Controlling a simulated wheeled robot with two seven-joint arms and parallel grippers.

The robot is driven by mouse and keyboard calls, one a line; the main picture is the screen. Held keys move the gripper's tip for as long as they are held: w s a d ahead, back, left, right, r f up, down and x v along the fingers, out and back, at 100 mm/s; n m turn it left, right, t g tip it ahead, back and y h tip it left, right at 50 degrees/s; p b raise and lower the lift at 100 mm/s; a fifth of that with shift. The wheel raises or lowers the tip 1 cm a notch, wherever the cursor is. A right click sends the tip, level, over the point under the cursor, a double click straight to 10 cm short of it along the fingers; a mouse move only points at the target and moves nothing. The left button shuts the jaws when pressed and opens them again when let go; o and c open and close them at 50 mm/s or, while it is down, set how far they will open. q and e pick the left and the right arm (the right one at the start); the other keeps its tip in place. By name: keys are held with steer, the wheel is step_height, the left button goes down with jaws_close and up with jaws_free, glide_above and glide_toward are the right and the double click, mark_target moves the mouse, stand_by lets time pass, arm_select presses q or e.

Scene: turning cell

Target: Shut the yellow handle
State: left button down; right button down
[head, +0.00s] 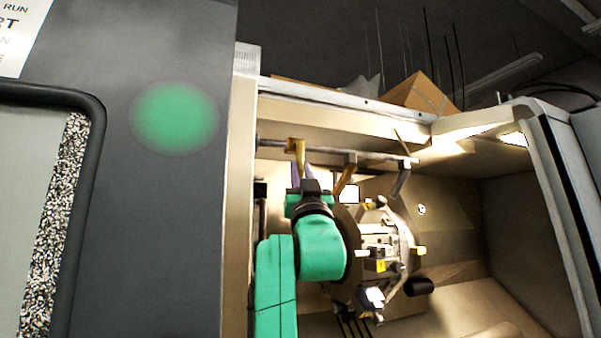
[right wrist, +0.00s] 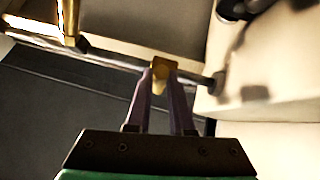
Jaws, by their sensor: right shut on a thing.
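The yellow handle (head: 296,147) is a short yellow piece on a metal rail at the top of the machine opening. My right gripper (head: 302,170) reaches up to it from below, with purple fingers. In the right wrist view the two fingers of my right gripper (right wrist: 162,88) are shut on the yellow handle (right wrist: 164,68), one on each side. The fingers hide part of its lower end. My left gripper is not in view.
A second yellow lever (head: 346,178) hangs from the rail (head: 375,158) to the right. The tool turret (head: 388,240) is right of my arm. A grey panel (head: 180,230) with a green round mark stands left. Cardboard boxes (head: 420,94) sit on top.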

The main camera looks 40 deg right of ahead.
steer(key=shift+s+r, duration=0.1)
steer(key=c, duration=0.8)
jaws_free()
steer(key=b+v, duration=0.8)
steer(key=v, duration=0.6)
steer(key=shift+a+f, duration=0.2)
steer(key=shift+f, duration=0.05)
steer(key=shift+f, duration=0.1)
